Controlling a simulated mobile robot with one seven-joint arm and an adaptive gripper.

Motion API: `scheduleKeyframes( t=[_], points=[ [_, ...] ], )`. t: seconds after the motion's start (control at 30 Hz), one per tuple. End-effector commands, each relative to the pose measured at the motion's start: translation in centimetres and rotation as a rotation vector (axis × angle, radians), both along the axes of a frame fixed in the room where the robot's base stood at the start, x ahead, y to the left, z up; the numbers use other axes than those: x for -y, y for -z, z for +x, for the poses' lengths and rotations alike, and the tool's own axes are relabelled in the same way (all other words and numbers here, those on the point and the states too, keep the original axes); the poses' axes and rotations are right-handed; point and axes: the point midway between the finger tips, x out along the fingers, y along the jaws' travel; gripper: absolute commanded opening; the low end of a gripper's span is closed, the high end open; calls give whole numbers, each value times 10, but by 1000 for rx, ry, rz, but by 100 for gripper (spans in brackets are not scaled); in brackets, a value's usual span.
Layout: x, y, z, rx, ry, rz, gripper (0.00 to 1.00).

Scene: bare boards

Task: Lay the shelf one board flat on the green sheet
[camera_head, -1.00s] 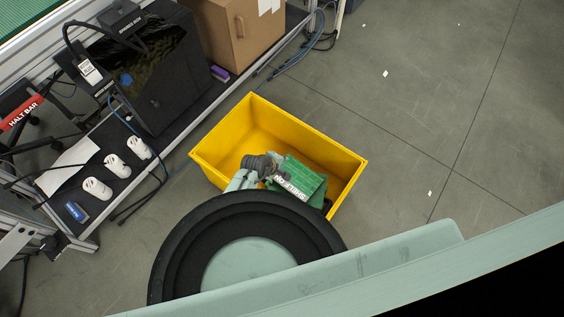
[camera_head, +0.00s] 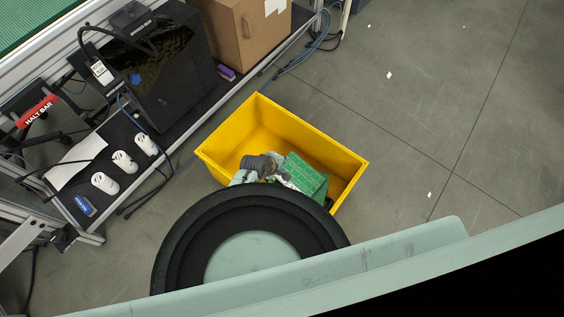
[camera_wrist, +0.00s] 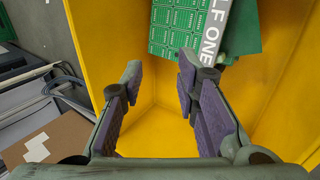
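The shelf one board (camera_wrist: 178,28) is a green panel of small circuits with a white strip, lettering partly cut off, reading "LF ONE". It is inside the yellow crate (camera_wrist: 280,105), and also shows in the head view (camera_head: 309,176). My gripper (camera_wrist: 160,68) is open and empty, reaching down into the crate. The board is beyond its fingertips, and the right finger overlaps its near edge in the picture; I cannot tell whether they touch. A plain darker green piece (camera_wrist: 243,30) is beside the white strip. A green surface (camera_head: 28,22) lies at the far upper left, possibly the green sheet.
A low black shelf (camera_head: 165,143) on a metal frame stands left of the crate, carrying a black machine (camera_head: 160,75), a cardboard box (camera_head: 245,35) and several white items (camera_head: 124,162). Cables hang beside it. The floor (camera_head: 420,110) right of the crate is open.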

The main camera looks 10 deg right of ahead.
Motion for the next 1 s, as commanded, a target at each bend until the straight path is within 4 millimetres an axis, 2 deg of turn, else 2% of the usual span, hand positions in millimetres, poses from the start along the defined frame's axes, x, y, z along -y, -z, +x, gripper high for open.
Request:
scheduleKeyframes(
  t=[0.03,0.2,1.0],
  points=[
    [-2,-10,-1,0,-2,-1,29],
    [-6,-28,-3,1,-4,-1,29],
    [-23,-98,-17,3,-2,-2,29]
  ],
)
